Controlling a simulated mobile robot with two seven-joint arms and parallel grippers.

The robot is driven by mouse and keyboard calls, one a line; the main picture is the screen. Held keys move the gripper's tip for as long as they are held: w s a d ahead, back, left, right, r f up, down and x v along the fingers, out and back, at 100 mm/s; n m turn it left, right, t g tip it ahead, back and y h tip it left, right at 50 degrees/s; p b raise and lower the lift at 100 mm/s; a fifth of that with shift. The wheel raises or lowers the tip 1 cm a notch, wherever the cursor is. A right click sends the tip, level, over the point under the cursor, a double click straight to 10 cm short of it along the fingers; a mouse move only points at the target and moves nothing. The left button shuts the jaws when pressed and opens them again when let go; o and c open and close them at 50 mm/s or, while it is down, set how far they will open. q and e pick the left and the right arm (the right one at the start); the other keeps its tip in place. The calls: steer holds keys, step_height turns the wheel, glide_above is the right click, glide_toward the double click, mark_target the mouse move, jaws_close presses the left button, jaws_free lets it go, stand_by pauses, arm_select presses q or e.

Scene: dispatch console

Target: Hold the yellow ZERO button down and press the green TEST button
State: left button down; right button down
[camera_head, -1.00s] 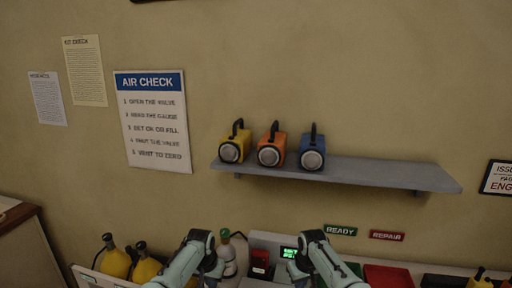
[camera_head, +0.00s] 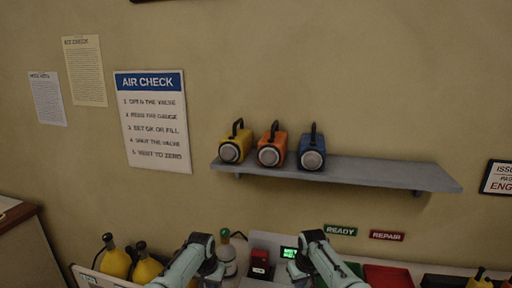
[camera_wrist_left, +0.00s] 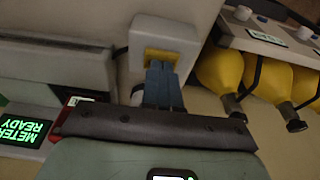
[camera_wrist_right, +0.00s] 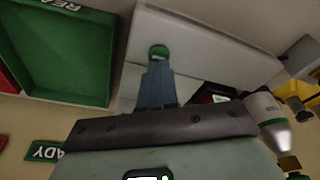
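The yellow ZERO button (camera_wrist_left: 161,55) shows in the left wrist view on a pale housing, right at the tips of my left gripper (camera_wrist_left: 163,68). The left fingers are shut together with nothing between them and partly cover the button. Whether they press it is hard to tell. The green TEST button (camera_wrist_right: 158,51) shows in the right wrist view just beyond the tips of my right gripper (camera_wrist_right: 159,64). Those fingers are also shut and empty; contact with the button is unclear. In the head view both grippers are hidden below my arms.
A lit display (camera_wrist_left: 24,130) reads METER READY. A green tray (camera_wrist_right: 75,50) and a red tray (camera_head: 388,276) lie to the right in the head view. Yellow cylinders (camera_head: 116,263) stand at left. A shelf (camera_head: 380,173) with three lamps is on the wall.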

arm_select(q)
steer(key=shift+f, duration=0.3)
steer(key=shift+s, duration=0.1)
arm_select(e)
steer(key=shift+f, duration=0.8)
stand_by(0.6)
step_height(320, 180, up, 7)
stand_by(0.9)
arm_select(q)
steer(key=shift+r, duration=3.55)
arm_select(e)
steer(key=shift+w+r, duration=0.25)
steer(key=shift+r, duration=0.2)
arm_select(q)
steer(key=shift+f, duration=0.1)
arm_select(e)
steer(key=shift+s+f, duration=0.1)
